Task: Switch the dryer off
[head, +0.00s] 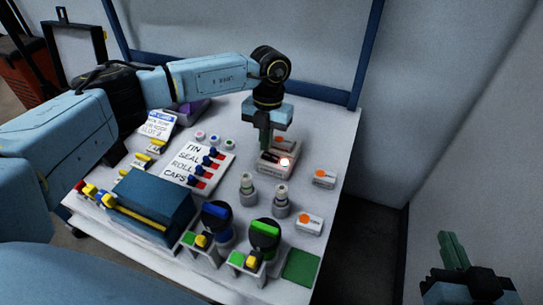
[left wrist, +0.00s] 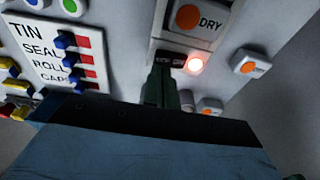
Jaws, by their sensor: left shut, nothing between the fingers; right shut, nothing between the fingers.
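The dryer (head: 290,170) is a pale box toward the back right of the white table. In the left wrist view the dryer (left wrist: 222,40) shows the label DRY beside an orange button (left wrist: 188,17). Below that is a dark switch strip (left wrist: 178,60), partly covered by my fingers, and a glowing lamp (left wrist: 195,64). The lamp also glows in the head view (head: 284,161). My left gripper (head: 265,146) is shut and empty, pointing down at the dryer's switch area; I cannot tell whether it touches. My right gripper (head: 452,250) is shut and empty, off the table at the lower right.
A panel labelled TIN, SEAL, ROLL, CAPS (head: 190,163) lies left of the dryer. Small orange-button boxes (head: 324,179) (head: 309,223) stand to its right and front. Two grey-white bottles (head: 248,190) (head: 282,203), a blue box (head: 152,205) and stands with round tops (head: 265,236) fill the front.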

